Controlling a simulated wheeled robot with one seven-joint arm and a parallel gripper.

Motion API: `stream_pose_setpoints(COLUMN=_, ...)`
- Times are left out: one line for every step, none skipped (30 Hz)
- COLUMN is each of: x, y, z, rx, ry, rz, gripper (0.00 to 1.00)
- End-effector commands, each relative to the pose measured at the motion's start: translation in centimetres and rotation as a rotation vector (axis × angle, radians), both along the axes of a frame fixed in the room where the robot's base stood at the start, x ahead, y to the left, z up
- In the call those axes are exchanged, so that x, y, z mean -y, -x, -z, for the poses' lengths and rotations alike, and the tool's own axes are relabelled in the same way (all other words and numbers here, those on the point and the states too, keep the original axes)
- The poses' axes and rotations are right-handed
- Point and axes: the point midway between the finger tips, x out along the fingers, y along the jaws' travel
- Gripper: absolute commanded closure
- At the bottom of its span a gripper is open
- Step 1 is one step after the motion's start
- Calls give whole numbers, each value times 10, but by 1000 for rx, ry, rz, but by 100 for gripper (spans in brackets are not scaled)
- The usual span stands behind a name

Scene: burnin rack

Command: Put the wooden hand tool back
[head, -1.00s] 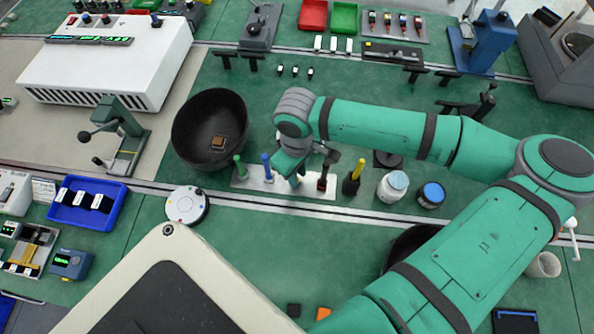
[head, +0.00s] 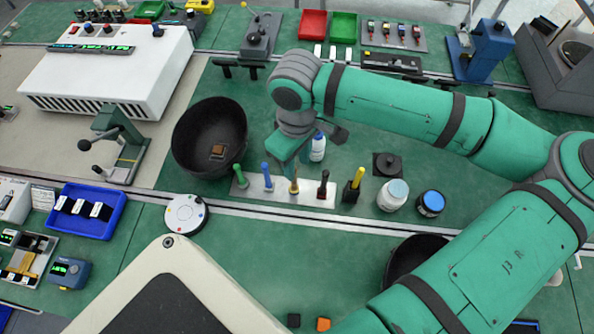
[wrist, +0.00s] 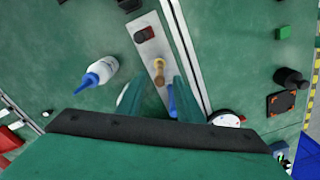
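The wooden hand tool (head: 294,186) stands upright in the middle of a pale rack plate (head: 314,199), between the blue tool (head: 266,175) and the dark red-and-black tool (head: 323,184). In the wrist view its brown handle (wrist: 159,72) shows just beyond the fingertips, with the blue tool (wrist: 172,101) near the right finger. My gripper (head: 293,168) is above and behind the rack in the head view. Its two green fingers (wrist: 160,92) are apart in the wrist view with no object gripped. The tool's lower end is hidden in the plate.
A white bottle (head: 318,147) stands close behind. A black bowl (head: 207,118) is at left; two jars (head: 392,195) (head: 431,203) are at right.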

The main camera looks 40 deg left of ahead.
Motion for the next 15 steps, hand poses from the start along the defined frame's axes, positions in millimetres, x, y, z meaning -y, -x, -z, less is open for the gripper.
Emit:
stream_pose_setpoints(x=0, y=-1, z=-7, rx=2, ry=-1, rz=1, gripper=67)
stream_pose_setpoints(x=0, y=-1, z=-10, rx=2, ry=0, rz=1, gripper=67)
stream_pose_setpoints(x=0, y=-1, z=-14, rx=1, ry=0, rz=1, gripper=67)
stream_pose_setpoints(x=0, y=-1, z=-17, rx=1, ry=-1, rz=0, gripper=67)
stream_pose_setpoints(x=0, y=-1, z=-19, rx=2, ry=-1, rz=0, gripper=67)
stream_pose_setpoints(x=0, y=-1, z=-21, rx=1, ry=0, rz=0, gripper=67)
stream_pose_setpoints(x=0, y=0, z=-22, rx=1, ry=0, rz=0, gripper=67)
stream_pose_setpoints(x=0, y=0, z=-23, rx=1, ry=1, rz=0, gripper=67)
stream_pose_setpoints(x=0, y=0, z=-24, rx=1, ry=1, rz=0, gripper=67)
stream_pose_setpoints(x=0, y=0, z=-24, rx=0, ry=1, rz=0, gripper=67)
stream_pose_setpoints(x=0, y=0, z=-25, rx=0, ry=1, rz=0, gripper=67)
stream_pose_setpoints(x=0, y=0, z=-25, rx=0, ry=1, rz=0, gripper=67)
stream_pose_setpoints(x=0, y=0, z=-25, rx=0, ry=1, rz=0, gripper=67)
stream_pose_setpoints(x=0, y=0, z=-24, rx=0, ry=1, rz=0, gripper=67)
stream_pose_setpoints(x=0, y=0, z=-24, rx=0, ry=1, rz=0, gripper=67)
